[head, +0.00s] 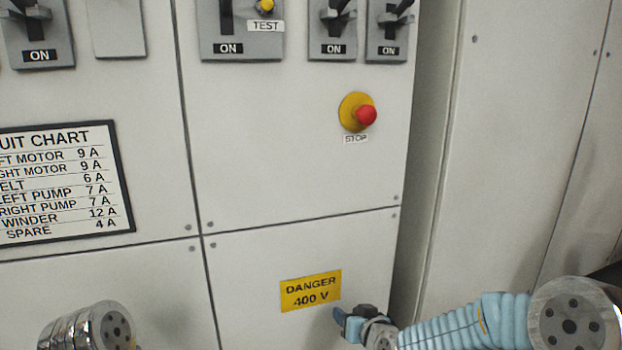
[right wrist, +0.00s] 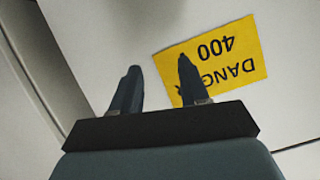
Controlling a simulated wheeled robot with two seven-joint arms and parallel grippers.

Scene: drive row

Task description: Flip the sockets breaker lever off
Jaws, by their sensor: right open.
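Several breakers with black levers line the top of the head view, each over an ON plate: one at the far left (head: 37,40), a wide one in the middle (head: 240,45), and two at the right (head: 333,40) (head: 389,40). Their upper parts and any name labels are cut off, so I cannot tell which is the sockets breaker. My right gripper (head: 350,322) is low, beside the danger sign and well below the levers. In the right wrist view its two fingers (right wrist: 158,66) stand apart with nothing between them. My left gripper is out of view.
A yellow DANGER 400 V sign (head: 311,291) is on the lower panel. A red stop button (head: 366,115) on a yellow base sticks out below the right breakers. A yellow test button (head: 265,6) is by the middle breaker. A circuit chart (head: 60,185) hangs at left.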

